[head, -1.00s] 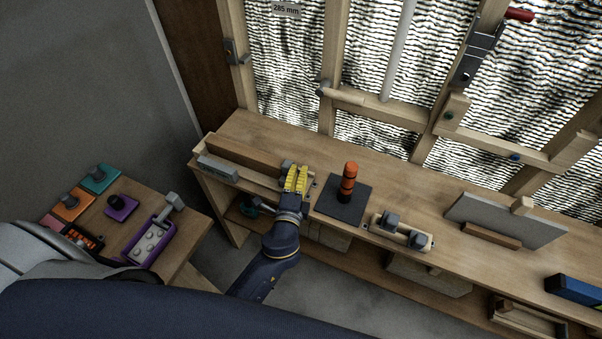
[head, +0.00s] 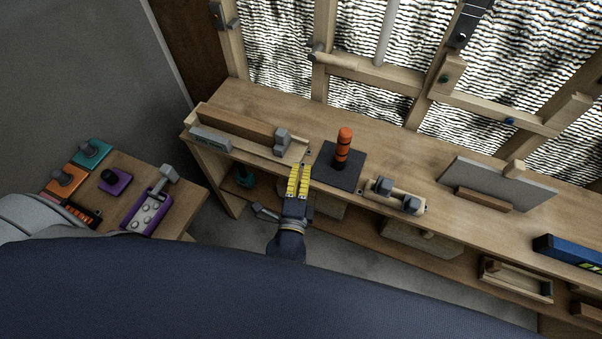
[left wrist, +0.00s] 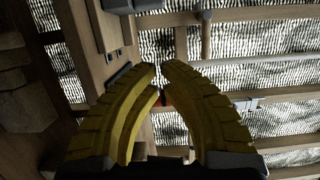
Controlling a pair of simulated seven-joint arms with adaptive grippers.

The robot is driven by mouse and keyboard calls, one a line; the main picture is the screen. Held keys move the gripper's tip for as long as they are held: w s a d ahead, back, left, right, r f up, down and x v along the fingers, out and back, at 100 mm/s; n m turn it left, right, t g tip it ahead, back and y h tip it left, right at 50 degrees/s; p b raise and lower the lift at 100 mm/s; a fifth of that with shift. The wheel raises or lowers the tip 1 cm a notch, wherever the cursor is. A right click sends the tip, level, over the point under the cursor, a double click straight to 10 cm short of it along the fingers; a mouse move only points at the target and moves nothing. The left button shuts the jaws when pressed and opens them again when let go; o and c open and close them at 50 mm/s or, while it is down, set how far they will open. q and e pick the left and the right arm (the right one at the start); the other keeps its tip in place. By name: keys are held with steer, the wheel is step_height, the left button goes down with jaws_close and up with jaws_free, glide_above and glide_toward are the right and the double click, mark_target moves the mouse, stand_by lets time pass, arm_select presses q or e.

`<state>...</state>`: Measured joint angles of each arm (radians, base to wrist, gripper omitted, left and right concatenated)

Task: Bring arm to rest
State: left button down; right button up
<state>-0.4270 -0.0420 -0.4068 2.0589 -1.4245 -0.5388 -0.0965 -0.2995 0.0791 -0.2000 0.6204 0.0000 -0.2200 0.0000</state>
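My left gripper (head: 300,168) has yellow ribbed fingers. In the head view it is in front of the long workbench's near edge, pointing at the bench, with nothing between its fingers. In the left wrist view the curved fingers (left wrist: 160,68) lean towards each other, with a narrow gap between the tips. A grey upright block (head: 282,141) stands at the right end of a wooden fixture (head: 235,126), apart from the gripper. My right gripper is in neither view.
An orange-and-black cylinder (head: 343,147) stands on a dark mat (head: 337,170), close beyond the gripper. A wooden holder with grey knobs (head: 393,194) is to the right. A side table (head: 185,206) with coloured trays is at left. Wooden wall framing (head: 390,77) rises behind the bench.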

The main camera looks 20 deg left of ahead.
arm_select(q)
steer(key=s+d+f+n+g+h, duration=0.1)
steer(key=s+f+n+g, duration=0.2)
steer(key=f, duration=0.9)
steer(key=s+d+f+g+h, duration=0.1)
steer(key=s+f+g, duration=0.3)
steer(key=f, duration=0.8)
steer(key=s+d+f+n+g+h, duration=0.15)
steer(key=s+f, duration=0.45)
steer(key=f, duration=0.7)
steer(key=s+a+f+n+g, duration=0.2)
steer(key=s+a+f, duration=0.2)
steer(key=s+f, duration=0.3)
steer(key=s+a+f+n+g, duration=0.3)
steer(key=s+f, duration=0.4)
steer(key=s+a+f+n+g, duration=0.1)
steer(key=s+a+f, duration=0.2)
steer(key=s+a, duration=0.2)
steer(key=s+a+f+n+g+y, duration=0.1)
steer(key=s+a+f+n+g, duration=0.1)
steer(key=s+a+f, duration=0.2)
steer(key=shift+s+a+f, duration=0.2)
steer(key=shift+s+a, duration=0.8)
steer(key=shift+s, duration=0.65)
